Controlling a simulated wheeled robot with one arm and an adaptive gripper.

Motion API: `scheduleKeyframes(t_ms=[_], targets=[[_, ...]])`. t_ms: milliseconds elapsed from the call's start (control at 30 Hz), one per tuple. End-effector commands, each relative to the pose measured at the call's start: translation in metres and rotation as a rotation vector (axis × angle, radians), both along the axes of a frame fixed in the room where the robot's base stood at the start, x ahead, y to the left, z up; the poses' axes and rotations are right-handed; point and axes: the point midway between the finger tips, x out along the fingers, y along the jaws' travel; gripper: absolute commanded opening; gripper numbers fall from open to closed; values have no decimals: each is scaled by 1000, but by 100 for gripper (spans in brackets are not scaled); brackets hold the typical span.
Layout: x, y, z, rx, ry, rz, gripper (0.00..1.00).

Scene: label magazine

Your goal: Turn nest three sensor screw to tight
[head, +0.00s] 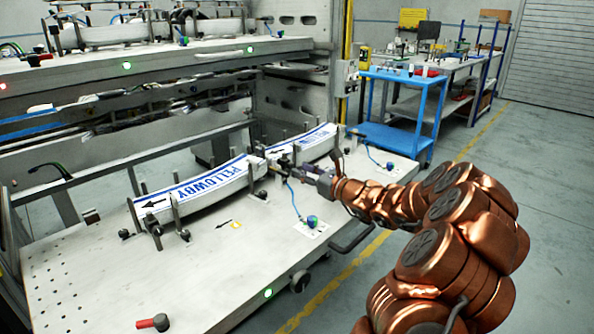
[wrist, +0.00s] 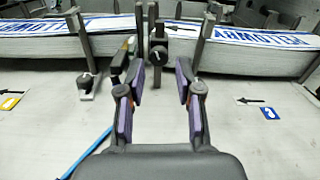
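A small round black screw knob (wrist: 157,56) with a pale mark on its face shows in the wrist view, on a dark upright post in front of the gap between two label stacks. I take it for the sensor screw; no nest number is readable. My gripper (wrist: 160,76) is open, one finger on each side of the knob in the picture, with nothing between the pads. Contact with the knob cannot be told. In the head view my gripper (head: 284,167) is at the gap between the left label stack (head: 205,183) and the right label stack (head: 307,141); the knob is hidden there.
Upright posts line the stacks. A black clamp (wrist: 85,82) stands left of my gripper in the wrist view. A blue knob (head: 312,222) with a cable and a red-handled lever (head: 152,322) are on the shelf (head: 190,275). A blue cart (head: 403,110) stands behind.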

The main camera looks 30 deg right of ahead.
Motion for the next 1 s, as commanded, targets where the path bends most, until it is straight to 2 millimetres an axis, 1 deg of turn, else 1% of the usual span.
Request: scheduleKeyframes(t_ms=[33, 100, 200, 333, 567, 667, 900, 1000], targets=[[7, 3, -1, -1, 2, 3, 35], [15, 5, -2, -1, 3, 4, 35], [22, 6, -2, 1, 3, 3, 35], [26, 7, -1, 2, 2, 3, 35], [27, 7, -1, 1, 1, 2, 35], [27, 7, -1, 1, 1, 2, 26], [27, 7, -1, 1, 1, 2, 1], [27, 7, -1, 1, 1, 2, 0]])
